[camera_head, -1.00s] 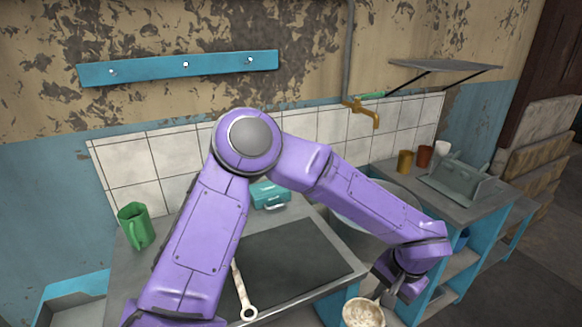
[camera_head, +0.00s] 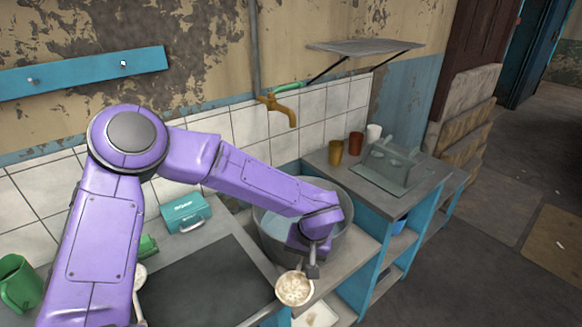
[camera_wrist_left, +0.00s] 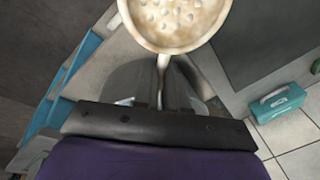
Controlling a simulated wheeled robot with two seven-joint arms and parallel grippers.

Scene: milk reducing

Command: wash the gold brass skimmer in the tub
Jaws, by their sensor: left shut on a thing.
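The skimmer (camera_head: 294,288) has a round, pale, perforated head with a gold-brown rim. My left gripper (camera_head: 312,270) is shut on its handle, just above and right of the head. In the left wrist view the skimmer head (camera_wrist_left: 178,18) is at the top, with its handle running down between the fingers of my left gripper (camera_wrist_left: 163,82). The tub (camera_head: 348,245) is a large grey round vessel with bluish water. My left forearm covers part of it. The skimmer head appears at the tub's near side, outside the water. My right gripper is not in view.
A brass tap (camera_head: 280,107) is on the wall behind the tub. A teal box (camera_head: 186,213), a green mug (camera_head: 20,284) and a dark counter panel (camera_head: 205,285) are on the left.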

